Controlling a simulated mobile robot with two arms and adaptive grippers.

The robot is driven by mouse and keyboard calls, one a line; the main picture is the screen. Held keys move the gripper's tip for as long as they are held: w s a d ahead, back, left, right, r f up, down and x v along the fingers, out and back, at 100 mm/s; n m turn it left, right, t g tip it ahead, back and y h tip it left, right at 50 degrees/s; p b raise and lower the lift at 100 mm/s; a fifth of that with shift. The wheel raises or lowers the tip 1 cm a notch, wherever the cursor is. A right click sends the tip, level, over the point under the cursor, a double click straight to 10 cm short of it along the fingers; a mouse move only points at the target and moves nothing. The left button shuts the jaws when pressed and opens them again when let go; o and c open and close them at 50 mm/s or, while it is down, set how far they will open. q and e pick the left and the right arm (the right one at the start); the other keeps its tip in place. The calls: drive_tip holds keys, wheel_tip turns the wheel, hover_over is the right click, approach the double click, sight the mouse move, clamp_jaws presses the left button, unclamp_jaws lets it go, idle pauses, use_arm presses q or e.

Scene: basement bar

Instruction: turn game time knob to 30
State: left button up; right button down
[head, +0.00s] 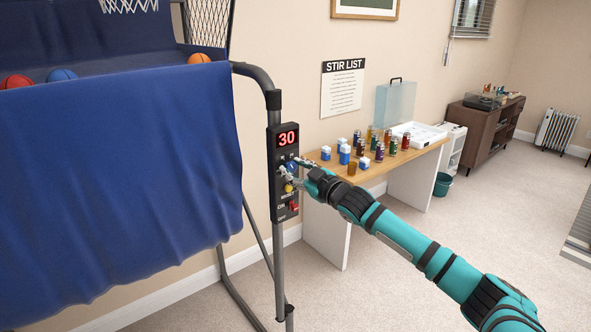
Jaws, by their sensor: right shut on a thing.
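The black control box (284,206) is fixed to the upright post of a basketball arcade game. Its red display (287,139) reads 30. Below the display is a blue knob (292,167), partly hidden by my right gripper (288,170). The right gripper's fingers are closed around the blue knob, its arm coming in from the lower right. A yellow knob (289,188) sits just below the fingers, and a red switch (294,206) near a label reading ON is lower on the box. My left gripper is not in view.
The game's blue cloth (120,180) hangs at the left, with balls above it. Behind my right arm, a wooden-topped table (376,172) holds several cans and small boxes. A brown cabinet (480,128) and open carpet lie to the right.

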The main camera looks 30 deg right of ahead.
drive_tip(key=shift+n, duration=0.3)
drive_tip(key=c, duration=0.9)
unclamp_jaws()
drive_tip(key=shift+c, duration=0.2)
drive_tip(key=shift+s, duration=0.3)
drive_tip(key=s+d, duration=0.1)
drive_tip(key=s, duration=1)
drive_tip(key=shift+s, duration=0.2)
